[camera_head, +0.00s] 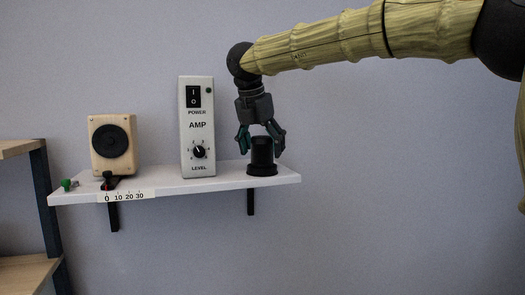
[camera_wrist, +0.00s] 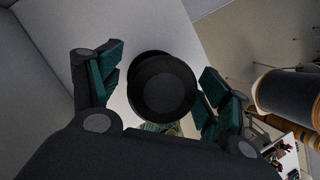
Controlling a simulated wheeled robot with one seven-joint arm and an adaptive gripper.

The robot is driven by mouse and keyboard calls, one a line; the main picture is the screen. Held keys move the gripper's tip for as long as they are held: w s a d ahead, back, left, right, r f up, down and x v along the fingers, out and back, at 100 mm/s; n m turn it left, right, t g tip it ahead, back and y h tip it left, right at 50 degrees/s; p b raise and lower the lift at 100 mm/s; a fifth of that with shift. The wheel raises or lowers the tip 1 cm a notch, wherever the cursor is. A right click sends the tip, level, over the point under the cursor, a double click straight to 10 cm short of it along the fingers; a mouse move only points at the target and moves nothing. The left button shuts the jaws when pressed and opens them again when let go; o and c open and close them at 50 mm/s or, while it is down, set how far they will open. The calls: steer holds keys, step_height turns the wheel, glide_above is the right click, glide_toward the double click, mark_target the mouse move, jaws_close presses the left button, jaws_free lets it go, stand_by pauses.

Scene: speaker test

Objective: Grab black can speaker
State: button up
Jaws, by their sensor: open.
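The black can speaker (camera_head: 262,154) stands upright on a wider black base near the right end of the white wall shelf (camera_head: 218,183). My gripper (camera_head: 261,142) points down from above it, with its teal-padded fingers on either side of the can. In the wrist view the round top of the can speaker (camera_wrist: 163,88) lies between the open fingers of my gripper (camera_wrist: 160,92). A gap shows on the left side; on the right the finger looks close, and I cannot tell whether it touches.
A white AMP box (camera_head: 197,127) with a switch and knob stands left of the can. A wooden-shelved rack (camera_head: 28,270) is at far left.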

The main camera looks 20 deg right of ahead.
steer(key=shift+s+r, duration=0.1)
steer(key=shift+s, duration=0.15)
steer(key=shift+c, duration=0.2)
steer(key=shift+w, duration=0.15)
steer(key=c, duration=1)
steer(key=shift+c, duration=1.3)
steer(key=shift+r, duration=0.1)
